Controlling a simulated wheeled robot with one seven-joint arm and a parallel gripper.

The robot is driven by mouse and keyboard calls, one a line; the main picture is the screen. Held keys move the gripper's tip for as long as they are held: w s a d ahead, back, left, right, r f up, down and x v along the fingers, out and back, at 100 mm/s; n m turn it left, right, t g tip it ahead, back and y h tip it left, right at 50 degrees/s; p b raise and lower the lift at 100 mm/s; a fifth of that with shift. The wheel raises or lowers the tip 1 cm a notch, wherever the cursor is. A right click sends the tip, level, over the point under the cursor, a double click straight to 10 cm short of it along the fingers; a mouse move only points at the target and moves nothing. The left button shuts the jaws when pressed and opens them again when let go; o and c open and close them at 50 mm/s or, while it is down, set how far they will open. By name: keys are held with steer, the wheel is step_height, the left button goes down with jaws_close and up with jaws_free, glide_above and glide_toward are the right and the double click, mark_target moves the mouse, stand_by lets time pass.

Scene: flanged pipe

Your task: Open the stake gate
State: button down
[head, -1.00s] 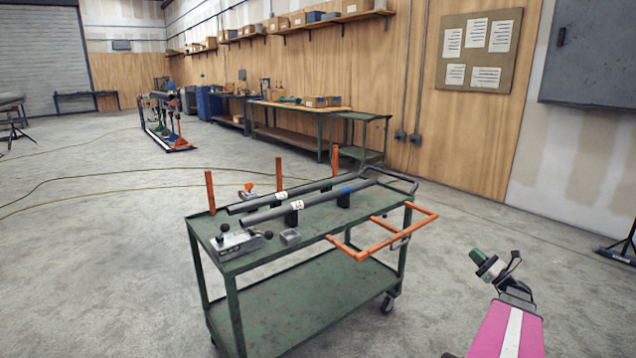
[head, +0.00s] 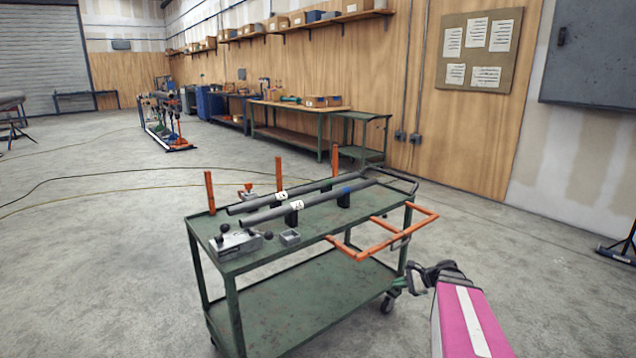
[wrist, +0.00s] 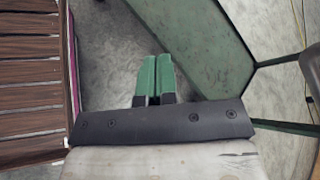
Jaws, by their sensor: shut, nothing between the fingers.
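The stake gate is an orange tube frame (head: 390,241) that sticks out from the right side of the green cart (head: 300,293). It lies level at about the height of the cart's top, with a small grey fitting on its middle bar. My gripper (head: 402,283) is low at the cart's right side, below the gate and apart from it, close to the cart's right leg. In the wrist view its green fingers (wrist: 156,74) are shut together with nothing between them. The gate cannot be made out in the wrist view.
Two dark pipes (head: 300,205) lie on black supports on the cart top, among upright orange stakes (head: 209,192). A grey clamp block (head: 236,243) and small tray (head: 290,237) sit in front. A brown slatted surface (wrist: 32,85) is at left in the wrist view.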

steer(key=s+a+f+n+g+h, duration=0.3)
steer(key=s+a+n+h, duration=0.6)
steer(key=n, duration=0.4)
steer(key=shift+s+a+f+n+g+h, duration=0.15)
steer(key=shift+s+f+n+g+h, duration=0.2)
steer(key=shift+g+h, duration=0.35)
steer(key=c, duration=1.7)
jaws_free()
steer(key=shift+r+n+h, duration=0.2)
steer(key=shift+n+h, duration=0.15)
steer(key=shift+h, duration=0.05)
steer(key=shift+c, duration=0.2)
steer(key=o, duration=0.5)
steer(key=shift+o, duration=0.4)
steer(key=shift+w+f, duration=0.15)
steer(key=shift+w, duration=0.05)
steer(key=m+t+y, duration=0.4)
steer(key=t+y, duration=0.6)
steer(key=y, duration=0.8)
glide_toward(400, 245)
steer(key=x, duration=1)
steer(key=shift+w+f, duration=0.25)
